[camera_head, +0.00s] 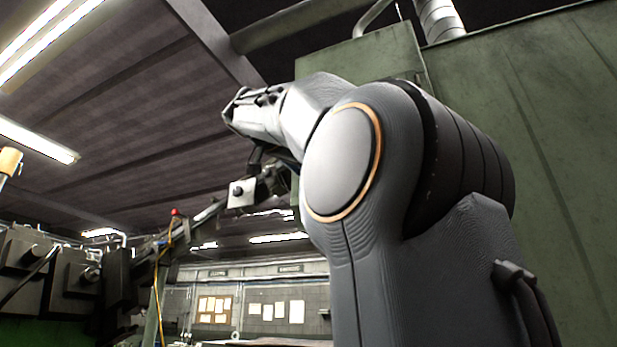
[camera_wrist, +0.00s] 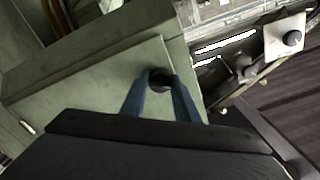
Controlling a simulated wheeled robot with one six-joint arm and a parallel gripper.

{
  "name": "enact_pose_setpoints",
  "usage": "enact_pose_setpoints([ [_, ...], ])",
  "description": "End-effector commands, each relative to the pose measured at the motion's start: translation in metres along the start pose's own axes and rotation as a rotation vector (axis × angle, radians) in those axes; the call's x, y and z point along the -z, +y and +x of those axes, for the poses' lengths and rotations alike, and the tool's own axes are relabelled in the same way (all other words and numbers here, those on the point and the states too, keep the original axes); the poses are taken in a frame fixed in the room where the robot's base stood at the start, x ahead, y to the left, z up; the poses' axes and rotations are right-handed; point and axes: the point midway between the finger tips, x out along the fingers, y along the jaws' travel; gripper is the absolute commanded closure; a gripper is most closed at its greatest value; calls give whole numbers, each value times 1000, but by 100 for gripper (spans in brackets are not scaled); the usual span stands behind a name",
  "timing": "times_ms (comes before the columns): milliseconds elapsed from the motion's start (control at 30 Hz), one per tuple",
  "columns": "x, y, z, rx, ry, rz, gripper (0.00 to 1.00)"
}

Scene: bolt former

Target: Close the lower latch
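A round black knob (camera_wrist: 160,79) sits on a flat green panel (camera_wrist: 95,88) in the wrist view; I cannot tell whether it is the lower latch. My gripper (camera_wrist: 161,84) reaches up from the bottom edge, its two blue-grey fingers on either side of the knob. Their tips lie close to the knob, and I cannot tell whether they press on it. The fingertips do not show clearly in the head view, where my arm covers the middle.
A white plate with a black knob (camera_wrist: 285,38) stands to the right on a linkage; a similar plate (camera_head: 242,194) shows below my arm in the head view. A green housing (camera_head: 530,130) fills the right. Dark machine blocks (camera_head: 75,280) stand at lower left.

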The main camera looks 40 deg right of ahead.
Motion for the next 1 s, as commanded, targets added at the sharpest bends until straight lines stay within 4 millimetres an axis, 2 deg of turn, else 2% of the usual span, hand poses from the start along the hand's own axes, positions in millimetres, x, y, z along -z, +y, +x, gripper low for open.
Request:
enact_pose_setpoints([
  [33, 0, 0, 0, 0, 0, 0, 82],
  [133, 0, 0, 0, 0, 0, 0, 99],
  [167, 0, 0, 0, 0, 0, -1, 100],
  [333, 1, 0, 0, 0, 0, -54, 100],
  [500, 1, 0, 0, 0, 0, -247, 100],
  [733, 1, 0, 0, 0, -1, -384, 100],
  [1000, 0, 0, 0, -1, -1, -653, 100],
])
